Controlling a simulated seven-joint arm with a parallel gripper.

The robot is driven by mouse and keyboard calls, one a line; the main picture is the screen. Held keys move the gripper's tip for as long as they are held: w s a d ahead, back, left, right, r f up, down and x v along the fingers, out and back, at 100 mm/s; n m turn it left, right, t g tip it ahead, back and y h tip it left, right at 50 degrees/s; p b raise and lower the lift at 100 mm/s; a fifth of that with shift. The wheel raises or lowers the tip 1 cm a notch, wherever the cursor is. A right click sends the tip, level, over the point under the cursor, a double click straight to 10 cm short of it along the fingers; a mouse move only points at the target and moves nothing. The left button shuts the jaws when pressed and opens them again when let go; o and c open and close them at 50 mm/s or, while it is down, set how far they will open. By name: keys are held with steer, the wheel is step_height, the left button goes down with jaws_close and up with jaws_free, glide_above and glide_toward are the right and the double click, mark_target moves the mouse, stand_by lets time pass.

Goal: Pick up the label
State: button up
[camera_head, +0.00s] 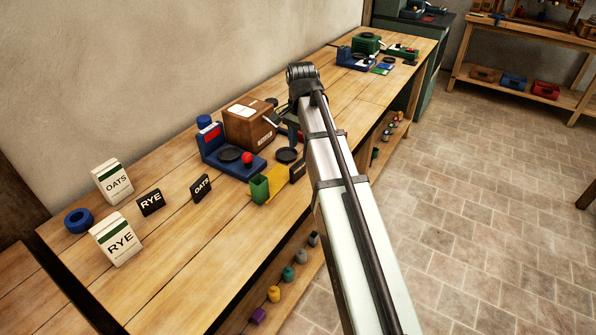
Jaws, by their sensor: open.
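Small black cards with white lettering stand on the wooden bench. One reads RYE (151,202) and another reads OATS (201,187). A third dark card (297,172), its text too small to read, stands beside my arm. A brown wooden box (247,130) has a pale label (243,108) on its top and a small white one (265,138) on its side. I cannot tell which label is meant. My gripper (276,120) is by the box's right side, open and mostly hidden by my arm; nothing shows held in it.
Left on the bench are OATS (113,181) and RYE (116,239) cartons and a blue ring (78,220).

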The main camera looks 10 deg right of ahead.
mark_target(298, 163)
step_height(298, 163, down, 5)
steer(key=shift+f, duration=0.15)
steer(key=shift+a+f, duration=0.2)
steer(key=shift+f, duration=1.1)
steer(key=shift+a+f, duration=0.2)
steer(key=shift+f, duration=1.1)
steer(key=shift+c, duration=0.4)
jaws_close()
